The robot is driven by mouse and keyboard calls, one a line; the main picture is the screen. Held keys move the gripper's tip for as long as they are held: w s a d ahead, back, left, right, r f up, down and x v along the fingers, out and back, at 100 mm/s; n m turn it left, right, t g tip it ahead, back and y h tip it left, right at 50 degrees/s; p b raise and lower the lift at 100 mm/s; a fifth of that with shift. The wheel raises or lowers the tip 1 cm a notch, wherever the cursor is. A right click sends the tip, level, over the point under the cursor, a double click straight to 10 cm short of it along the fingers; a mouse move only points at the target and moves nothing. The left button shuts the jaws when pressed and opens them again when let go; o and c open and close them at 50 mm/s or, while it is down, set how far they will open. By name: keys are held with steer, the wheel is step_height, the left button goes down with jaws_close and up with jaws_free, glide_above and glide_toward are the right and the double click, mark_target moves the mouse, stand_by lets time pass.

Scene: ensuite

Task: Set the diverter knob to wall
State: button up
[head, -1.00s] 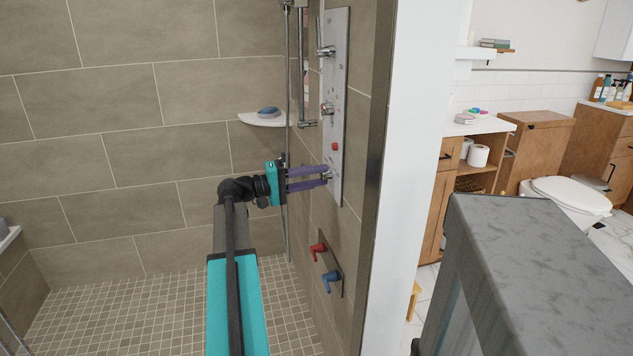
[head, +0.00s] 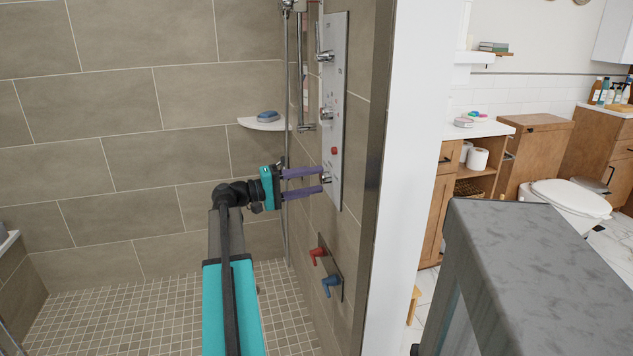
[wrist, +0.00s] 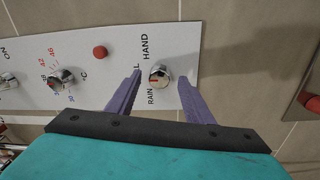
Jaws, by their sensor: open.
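The diverter knob (wrist: 160,77) is a small chrome knob low on the grey shower panel (wrist: 210,35). It has labels RAIN and HAND beside it, and a third label mostly hidden by a finger, with only an L showing. A short red mark sits on the knob's left side in the wrist view; which label it points at is hard to tell. The knob also shows in the head view (head: 326,178). My gripper (head: 322,181) is open, with its purple fingers on either side of the knob in the picture, apparently not clamping it.
A red button (wrist: 100,52) and a temperature knob (wrist: 61,78) are on the same panel. Below the panel are a red lever (head: 317,254) and a blue lever (head: 331,281) on the wall. A corner shelf (head: 262,124) holds a blue soap-like item.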

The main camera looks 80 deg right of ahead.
steer(key=v, duration=1.2)
steer(key=shift+w+a, duration=0.1)
